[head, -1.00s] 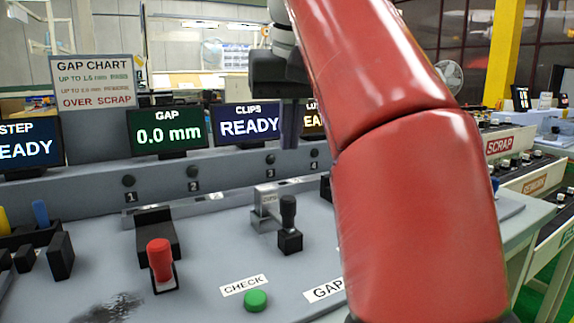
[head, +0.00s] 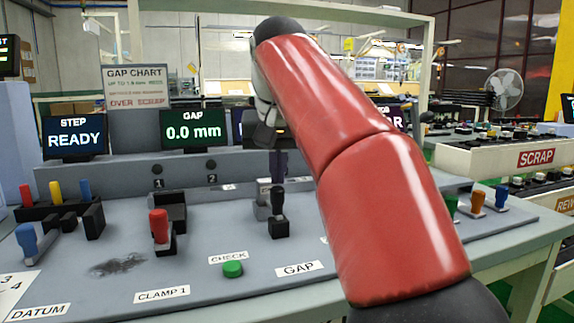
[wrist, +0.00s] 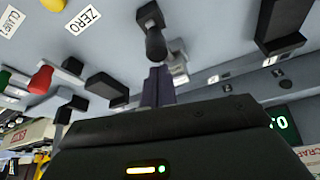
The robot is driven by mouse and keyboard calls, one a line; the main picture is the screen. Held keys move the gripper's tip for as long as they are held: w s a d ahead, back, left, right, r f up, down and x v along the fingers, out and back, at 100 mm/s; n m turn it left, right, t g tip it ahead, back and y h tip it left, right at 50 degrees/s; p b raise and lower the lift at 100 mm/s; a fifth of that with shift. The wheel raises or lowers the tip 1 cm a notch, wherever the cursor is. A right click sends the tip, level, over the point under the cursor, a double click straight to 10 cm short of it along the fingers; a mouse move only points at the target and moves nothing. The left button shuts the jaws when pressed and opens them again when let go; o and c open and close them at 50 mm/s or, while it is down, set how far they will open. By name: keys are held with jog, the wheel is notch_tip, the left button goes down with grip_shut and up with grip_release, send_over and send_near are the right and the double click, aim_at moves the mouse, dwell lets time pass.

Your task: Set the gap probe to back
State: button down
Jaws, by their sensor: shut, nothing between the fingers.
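The gap probe's black lever (head: 277,205) stands roughly upright on its dark base behind the GAP label (head: 299,269). It also shows in the wrist view (wrist: 154,38), just beyond my fingertips. My gripper (head: 279,178) is shut and empty, pointing down just behind the lever's knob, partly hidden by my red arm. In the wrist view the closed fingers (wrist: 158,84) appear close to the knob; I cannot tell whether they touch it. A small grey block (head: 263,197) is beside and behind the lever. The GAP display (head: 193,131) reads 0.0 mm.
A red clamp lever (head: 159,226) and the green CHECK button (head: 232,270) are left of the probe. Orange (head: 477,199) and blue (head: 501,196) levers stand at the right. The raised back ledge (head: 120,173) runs behind the probe. My arm hides part of the panel.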

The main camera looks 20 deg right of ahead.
jog(key=shift+x, duration=1.05)
jog(key=shift+s+f, duration=0.1)
jog(key=shift+s, duration=0.1)
jog(key=s+b, duration=0.1)
jog(key=s, duration=0.3)
jog(key=shift+f, duration=0.1)
jog(key=shift+w, duration=0.1)
jog(key=d+p+v, duration=0.1)
jog(key=p+v, duration=0.1)
jog(key=v, duration=0.8)
jog(key=shift+a, duration=0.5)
jog(key=shift+w, duration=0.1)
